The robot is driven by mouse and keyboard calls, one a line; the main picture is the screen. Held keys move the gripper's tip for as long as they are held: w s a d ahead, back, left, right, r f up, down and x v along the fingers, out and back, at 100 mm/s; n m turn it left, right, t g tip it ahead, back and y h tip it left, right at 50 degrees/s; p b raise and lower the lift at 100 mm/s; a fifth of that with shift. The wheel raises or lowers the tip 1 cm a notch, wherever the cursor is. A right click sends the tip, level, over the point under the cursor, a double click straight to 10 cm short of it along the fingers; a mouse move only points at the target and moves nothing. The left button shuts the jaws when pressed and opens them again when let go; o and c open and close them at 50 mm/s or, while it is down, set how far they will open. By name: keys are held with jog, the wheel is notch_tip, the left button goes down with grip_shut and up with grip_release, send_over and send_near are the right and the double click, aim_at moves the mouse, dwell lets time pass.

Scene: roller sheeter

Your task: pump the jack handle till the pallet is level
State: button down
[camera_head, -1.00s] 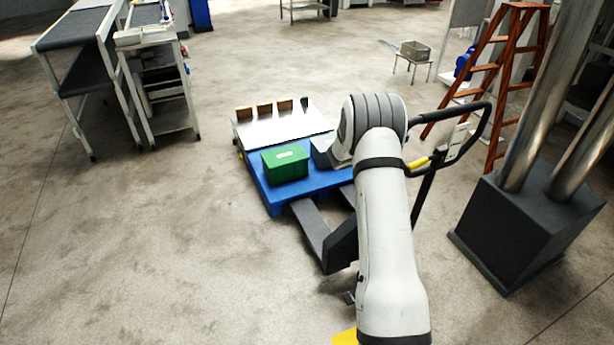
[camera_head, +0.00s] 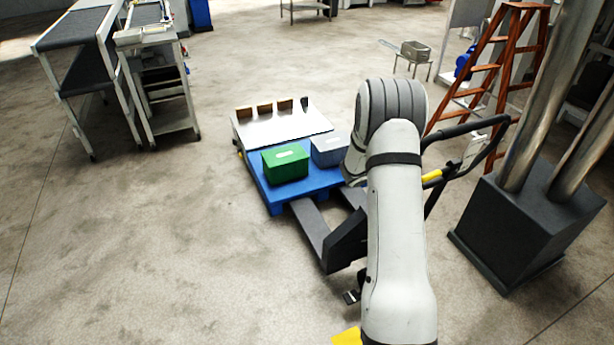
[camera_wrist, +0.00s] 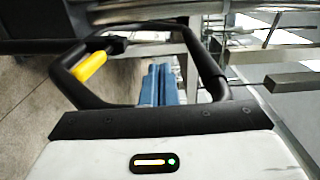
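The black looped jack handle (camera_head: 468,131) with its yellow part (camera_head: 432,175) stands up at the right of the pallet jack, partly behind my arm. The blue pallet (camera_head: 273,199) rests over the jack's dark forks (camera_head: 308,222); I cannot tell whether it is level. A green box (camera_head: 285,164) and a grey-blue box (camera_head: 329,150) sit on it. In the wrist view the handle loop (camera_wrist: 213,75) runs close to my gripper's dark front edge (camera_wrist: 160,121). My gripper's fingers are not visible, so its hold on the handle cannot be seen.

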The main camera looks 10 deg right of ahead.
jog(key=shift+s, duration=0.1)
jog(key=s, duration=0.3)
jog(key=s+d, duration=0.1)
jog(key=s, duration=0.1)
jog(key=shift+s+f, duration=0.25)
jog(key=shift+f, duration=0.15)
jog(key=shift+s+d+f+b, duration=0.15)
jog(key=shift+s+d+f, duration=0.05)
jog(key=shift+s, duration=0.75)
jog(key=shift+s+d+f+b, duration=0.15)
jog(key=shift+s+f, duration=0.05)
jog(key=shift+s, duration=0.75)
jog(key=shift+s+d+f+b, duration=0.15)
jog(key=shift+s+d+f, duration=0.05)
jog(key=shift+s, duration=0.75)
jog(key=s, duration=0.2)
jog(key=s+f, duration=0.1)
jog(key=s+d+b, duration=0.1)
jog(key=s, duration=0.1)
jog(key=shift+s+f, duration=0.25)
jog(key=shift+s, duration=0.05)
